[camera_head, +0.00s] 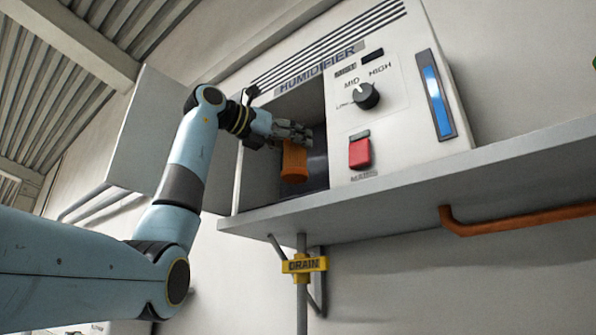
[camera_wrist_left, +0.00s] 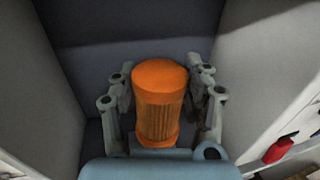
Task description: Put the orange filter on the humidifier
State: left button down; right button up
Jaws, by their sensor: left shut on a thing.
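The humidifier (camera_head: 400,125) is a white box on a grey shelf, with an open compartment (camera_head: 317,170) at its lower left. The orange filter (camera_head: 293,163) is a ribbed cylinder with a smooth cap, upright in the compartment opening. My left gripper (camera_head: 290,135) reaches in from the left and is shut on the filter. In the left wrist view the filter (camera_wrist_left: 160,100) stands between the fingers, with grey compartment walls on both sides. I cannot tell whether its lower end touches the compartment floor. My right gripper is in neither view.
The open door (camera_head: 150,130) stands left of the compartment, behind my left arm. The front panel carries a black knob (camera_head: 366,96), a red switch (camera_head: 360,152) and a blue level window (camera_head: 437,103). Below the shelf (camera_head: 400,185) are a yellow drain handle (camera_head: 304,265) and a copper pipe (camera_head: 520,218).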

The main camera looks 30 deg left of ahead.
aim_at(284, 161)
pick_arm(q)
jog(key=shift+w+a+f, duration=0.3)
jog(key=shift+a+f, duration=0.1)
jog(key=shift+f, duration=0.2)
jog(key=f, duration=0.1)
jog(key=w+f, duration=0.1)
jog(key=f, duration=0.1)
jog(key=shift+a, duration=0.15)
jog(key=shift+s+d+f, duration=0.3)
jog(key=shift+s+f, duration=0.2)
jog(key=shift+w, duration=0.15)
jog(key=c, duration=1)
grip_release()
jog(key=shift+f, duration=0.1)
jog(key=o, duration=0.4)
jog(key=shift+s+a, duration=0.15)
jog(key=shift+s, duration=0.2)
jog(key=b+v, duration=0.3)
jog(key=v, duration=0.3)
jog(key=shift+s, duration=0.4)
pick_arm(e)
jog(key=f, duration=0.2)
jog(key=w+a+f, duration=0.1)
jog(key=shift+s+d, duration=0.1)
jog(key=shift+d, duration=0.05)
